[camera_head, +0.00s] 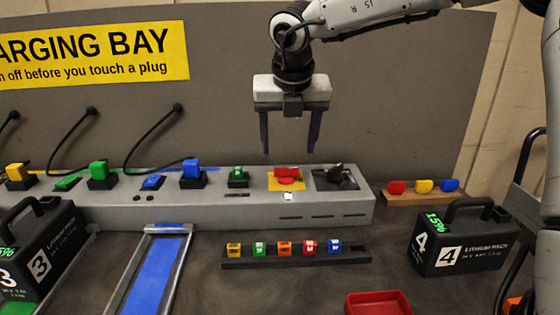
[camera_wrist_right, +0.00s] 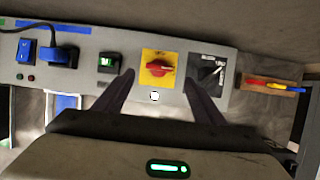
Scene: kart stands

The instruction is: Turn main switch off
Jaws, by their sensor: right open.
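The main switch is a red rotary knob (camera_head: 286,175) on a yellow plate (camera_head: 272,185), set in the top of the long grey charging console (camera_head: 230,207). In the right wrist view the red knob (camera_wrist_right: 158,68) lies between my fingers, its bar roughly crosswise in the picture. My right gripper (camera_head: 290,148) is open and empty, pointing down above and behind the knob, not touching it. It also shows in the right wrist view (camera_wrist_right: 158,82). A small white marker (camera_head: 288,196) lies at the plate's front edge. My left gripper is not in view.
A black rotary selector (camera_head: 336,178) sits just right of the knob, and a green rocker switch (camera_head: 238,176) to its left. Plugs with black cables stand further left. Battery 4 (camera_head: 462,240), a red tray (camera_head: 378,303) and a rack of coloured pieces (camera_head: 296,252) stand in front.

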